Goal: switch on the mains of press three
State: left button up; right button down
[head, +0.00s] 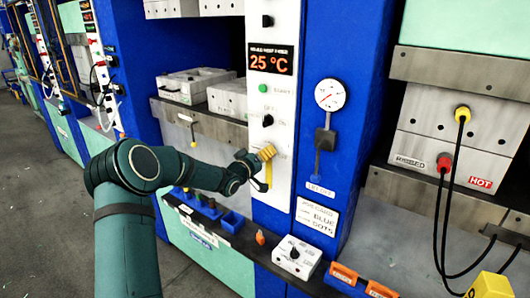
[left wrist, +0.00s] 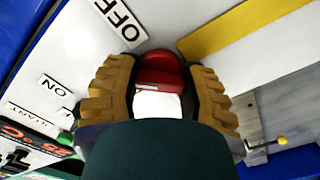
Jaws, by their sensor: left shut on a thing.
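A white control panel (head: 284,100) runs up the blue press column. It carries a lit 25 °C display (head: 270,60), a green START button (head: 263,88) and a black knob (head: 267,120) with an OFF label. My left gripper (head: 267,153) is at the panel below that knob. In the left wrist view its ribbed yellow fingers (left wrist: 163,66) are shut on a red switch handle (left wrist: 160,64). An OFF label (left wrist: 119,16) and an ON label (left wrist: 55,88) lie on the panel beside it. The head view hides the red handle behind the fingers. My right gripper is not in view.
A pressure gauge (head: 330,94) and a black lever (head: 325,142) are right of the panel. A white box with a dial (head: 297,258) stands on the ledge below. Cables hang from plugs (head: 462,114) at the right. Open floor (head: 35,210) lies left.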

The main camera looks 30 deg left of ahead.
pick_arm(q)
jog(key=n+p, duration=0.1)
jog(key=n, duration=0.3)
jog(key=shift+r+n+p, duration=0.1)
jog(key=shift+n+p, duration=0.2)
jog(key=shift+p, duration=0.1)
jog(key=shift+n+p, duration=0.65)
jog(key=shift+n, duration=1.35)
jog(key=o, duration=1.2)
jog(key=s, duration=1.2)
jog(key=shift+a, duration=0.45)
